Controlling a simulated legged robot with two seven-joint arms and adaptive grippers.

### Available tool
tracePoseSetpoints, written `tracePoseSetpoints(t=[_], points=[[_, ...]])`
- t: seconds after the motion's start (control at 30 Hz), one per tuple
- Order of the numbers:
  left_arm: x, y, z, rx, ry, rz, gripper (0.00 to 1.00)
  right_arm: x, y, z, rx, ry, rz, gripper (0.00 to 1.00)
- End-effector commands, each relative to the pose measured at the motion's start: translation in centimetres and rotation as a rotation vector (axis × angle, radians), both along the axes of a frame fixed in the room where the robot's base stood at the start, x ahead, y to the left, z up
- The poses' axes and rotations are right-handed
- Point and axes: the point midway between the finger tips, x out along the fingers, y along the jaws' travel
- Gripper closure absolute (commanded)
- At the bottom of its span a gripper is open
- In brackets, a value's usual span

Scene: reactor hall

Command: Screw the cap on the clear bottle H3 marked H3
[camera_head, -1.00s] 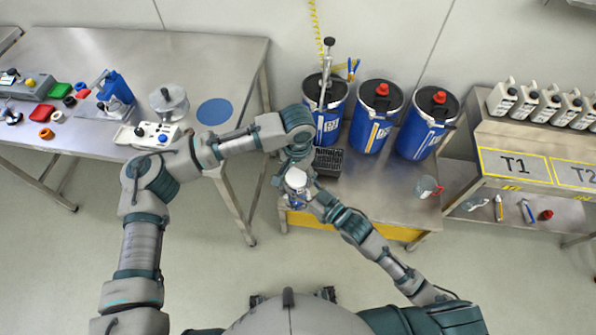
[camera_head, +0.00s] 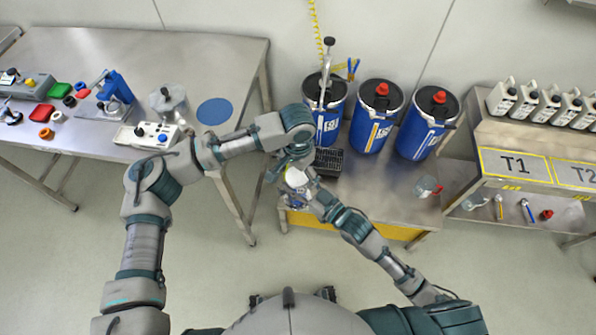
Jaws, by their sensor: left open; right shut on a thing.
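A small clear bottle with a white top (camera_head: 296,178) shows in the head view, near the left front corner of the middle table. The white top looks like the cap. My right gripper (camera_head: 302,197) comes from the lower right and is shut on the bottle, mostly covering its body. My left gripper (camera_head: 286,171) reaches down from above and is open, its fingers beside and just above the white top. Whether a finger touches the white top cannot be told. The H3 marking and the seat of the cap on the neck are too small to read.
Blue drums (camera_head: 376,116) stand behind on the middle table, with a black grate (camera_head: 327,161) near the grippers. A clear beaker (camera_head: 427,186) stands at right. The left table (camera_head: 150,60) holds a blue press and small parts. White canisters (camera_head: 502,97) line the right shelf.

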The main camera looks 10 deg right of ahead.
Motion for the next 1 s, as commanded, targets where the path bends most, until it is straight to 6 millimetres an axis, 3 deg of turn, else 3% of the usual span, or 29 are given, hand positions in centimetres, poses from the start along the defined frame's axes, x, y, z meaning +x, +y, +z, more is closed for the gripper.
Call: tracePoseSetpoints(t=[0.6,1.0], points=[[0.2,-0.2,10.6,0.000,-0.001,0.000,0.03,0.0,0.0,0.1,0.001,-0.002,0.000,1.00],[0.2,-0.1,11.7,0.001,0.001,-0.001,0.03,0.0,0.0,0.1,0.001,-0.003,0.000,1.00]])
